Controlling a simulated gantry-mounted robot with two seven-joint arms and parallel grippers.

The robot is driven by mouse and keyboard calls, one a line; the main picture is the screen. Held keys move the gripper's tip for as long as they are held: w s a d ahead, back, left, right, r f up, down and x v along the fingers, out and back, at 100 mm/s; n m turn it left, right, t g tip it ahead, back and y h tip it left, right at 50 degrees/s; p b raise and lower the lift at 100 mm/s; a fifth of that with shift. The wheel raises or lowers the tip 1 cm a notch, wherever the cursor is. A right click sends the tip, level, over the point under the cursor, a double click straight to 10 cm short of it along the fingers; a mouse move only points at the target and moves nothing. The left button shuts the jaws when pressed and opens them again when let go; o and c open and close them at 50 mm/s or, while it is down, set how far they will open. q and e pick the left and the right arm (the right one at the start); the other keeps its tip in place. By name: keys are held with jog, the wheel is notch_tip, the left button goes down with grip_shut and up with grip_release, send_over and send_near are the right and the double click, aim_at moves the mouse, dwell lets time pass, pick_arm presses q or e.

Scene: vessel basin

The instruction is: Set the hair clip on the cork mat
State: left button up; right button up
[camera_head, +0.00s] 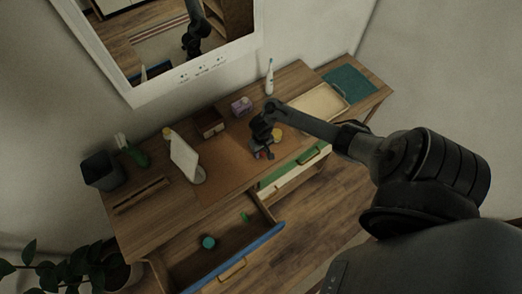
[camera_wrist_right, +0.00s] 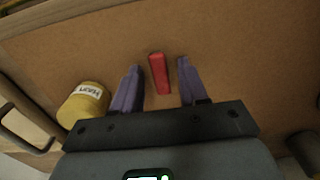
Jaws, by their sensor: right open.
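A small red bar, which looks like the hair clip (camera_wrist_right: 159,74), lies in the right wrist view on a tan surface that looks like the cork mat (camera_wrist_right: 225,45). My right gripper (camera_wrist_right: 160,85) is open. Its two purple fingers stand on either side of the red bar, with a gap on each side. In the head view the brown mat (camera_head: 222,160) covers the middle of the wooden dresser top, and my right gripper (camera_head: 263,153) is over its right part, largely hiding the clip. My left gripper is not in view.
A yellow labelled jar (camera_wrist_right: 83,103) stands left of the fingers in the wrist view. On the dresser are a purple box (camera_head: 241,106), a white tablet-like stand (camera_head: 186,158), a toothbrush (camera_head: 269,77) and a light tray (camera_head: 318,104). The blue-fronted drawer (camera_head: 238,258) is open.

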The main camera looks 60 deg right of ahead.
notch_tip(320, 180, up, 11)
jog(key=p, duration=0.5)
jog(key=a+r+n+t, duration=0.2)
jog(key=a+n+t, duration=0.3)
jog(key=a, duration=1.1)
jog(key=s+a+r+n, duration=0.1)
jog(key=s+a+r, duration=0.2)
jog(key=s+r, duration=0.2)
jog(key=s+a+r+n+g, duration=0.1)
jog(key=s+a+r, duration=0.3)
jog(key=r, duration=0.4)
jog(key=shift+s+r+n+p, duration=0.3)
jog(key=shift+s, duration=0.5)
